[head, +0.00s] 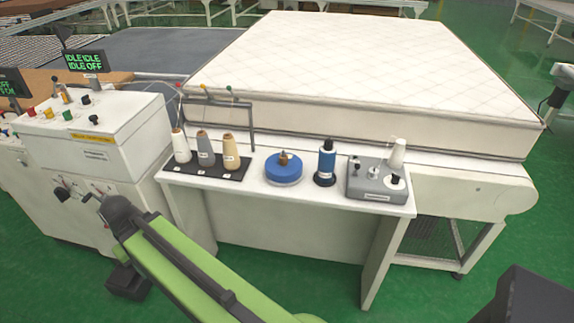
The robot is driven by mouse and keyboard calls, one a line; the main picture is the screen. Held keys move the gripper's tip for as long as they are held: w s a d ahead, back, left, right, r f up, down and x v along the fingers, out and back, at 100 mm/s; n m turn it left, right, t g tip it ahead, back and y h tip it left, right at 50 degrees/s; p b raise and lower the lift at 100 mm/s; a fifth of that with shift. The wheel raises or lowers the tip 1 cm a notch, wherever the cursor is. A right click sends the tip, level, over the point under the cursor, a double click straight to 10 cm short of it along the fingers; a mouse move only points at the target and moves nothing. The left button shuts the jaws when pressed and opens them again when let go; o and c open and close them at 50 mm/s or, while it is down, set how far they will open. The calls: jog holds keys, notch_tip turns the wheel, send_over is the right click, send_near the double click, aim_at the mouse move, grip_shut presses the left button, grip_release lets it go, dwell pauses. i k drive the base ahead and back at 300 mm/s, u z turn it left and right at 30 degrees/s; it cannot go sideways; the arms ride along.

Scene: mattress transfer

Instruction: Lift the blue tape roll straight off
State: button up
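The blue tape roll (283,172) is a flat, wide blue ring lying level on the white work table (290,191). It sits around a short brown knob or post (284,157) that stands up through its middle. A pale rim shows under its lower edge. Nothing touches it from above. My green arm reaches from the bottom of the view up to a dark joint at the left, well apart from the roll. No gripper fingers can be made out.
Left of the roll, thread cones (204,149) stand on a black rack. A mattress (365,60) lies behind. A white machine (97,130) stands left.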

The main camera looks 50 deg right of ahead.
aim_at(279, 170)
jog(key=z, duration=0.2)
jog(key=i, duration=0.9)
jog(key=u, duration=0.35)
